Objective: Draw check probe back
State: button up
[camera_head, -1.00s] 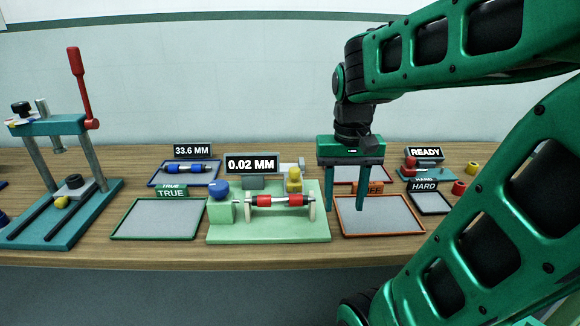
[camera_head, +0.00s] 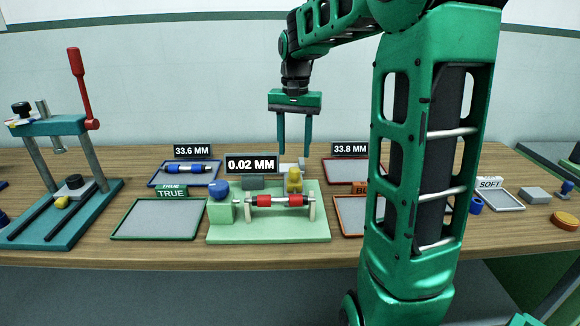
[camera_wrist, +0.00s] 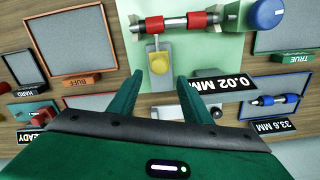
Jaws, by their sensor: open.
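The check probe appears to be the yellow knobbed piece (camera_head: 295,180) at the back of the pale green fixture (camera_head: 270,233). In the wrist view the yellow piece (camera_wrist: 158,62) lies just beyond and between my fingertips, beside the shaft. A shaft with red collars (camera_head: 279,201) rests across the fixture's supports. The display (camera_head: 251,164) reads 0.02 MM. My gripper (camera_head: 294,150) is open and empty, fingers pointing down, above and behind the yellow piece and apart from it. It also shows in the wrist view (camera_wrist: 158,80).
A blue knob (camera_head: 219,189) sits at the fixture's left. The TRUE tray (camera_head: 155,232) is empty. A blue-collared shaft (camera_head: 187,169) lies in the tray behind it. A teal press with a red lever (camera_head: 80,85) stands far left. My arm hides much of the right side.

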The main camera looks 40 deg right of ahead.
aim_at(294, 168)
notch_tip(294, 168, down, 6)
jog(key=shift+f, duration=0.1)
dwell(0.4)
